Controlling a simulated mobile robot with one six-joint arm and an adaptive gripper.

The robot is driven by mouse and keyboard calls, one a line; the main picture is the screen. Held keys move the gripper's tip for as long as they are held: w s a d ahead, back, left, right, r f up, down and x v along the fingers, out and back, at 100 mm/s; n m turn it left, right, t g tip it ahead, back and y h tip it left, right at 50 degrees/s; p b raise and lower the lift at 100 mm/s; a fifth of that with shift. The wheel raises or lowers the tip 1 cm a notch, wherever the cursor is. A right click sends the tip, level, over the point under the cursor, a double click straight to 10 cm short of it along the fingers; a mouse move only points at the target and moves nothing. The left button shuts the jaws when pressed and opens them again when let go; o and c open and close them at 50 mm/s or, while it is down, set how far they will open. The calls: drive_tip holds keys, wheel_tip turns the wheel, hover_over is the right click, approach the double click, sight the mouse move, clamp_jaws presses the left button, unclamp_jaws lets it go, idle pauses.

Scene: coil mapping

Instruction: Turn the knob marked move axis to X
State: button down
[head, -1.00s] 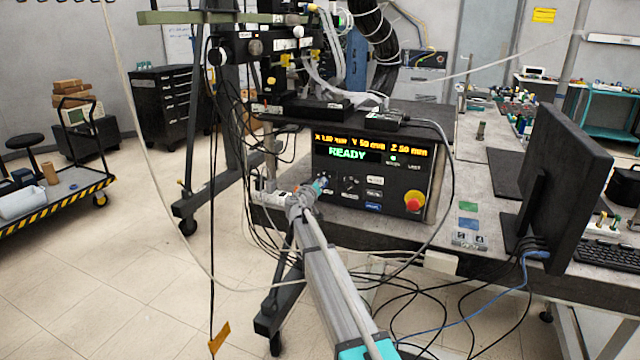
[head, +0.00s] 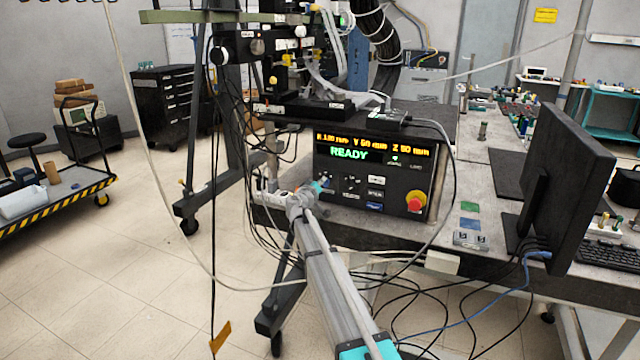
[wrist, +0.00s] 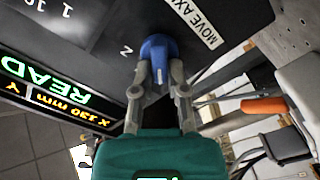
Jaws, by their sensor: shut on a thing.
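In the wrist view a blue knob (wrist: 157,50) sits on the panel (wrist: 95,35) beside a white label reading MOVE AX (wrist: 190,18), partly cut off by the picture edge. A letter Z (wrist: 126,50) is marked by the knob. My gripper (wrist: 160,76) is shut on the blue knob, one finger on each side. In the head view my gripper (head: 316,190) is at the panel's left side and hides the knob.
A red stop button (head: 415,200) is on the panel's right. A monitor (head: 558,190) and keyboard (head: 606,255) stand on the bench at right. Cables hang around the box and below the bench. An orange-handled item (wrist: 264,105) lies right of my gripper in the wrist view.

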drive_tip(key=c, duration=0.7)
unclamp_jaws()
drive_tip(key=shift+w+d, duration=0.15)
drive_tip(key=shift+w, duration=0.15)
drive_tip(key=shift+o, duration=0.2)
drive_tip(key=shift+s+f, duration=0.1)
drive_tip(key=shift+s, duration=0.1)
drive_tip(key=v, duration=1.2)
drive_tip(key=shift+w, duration=0.1)
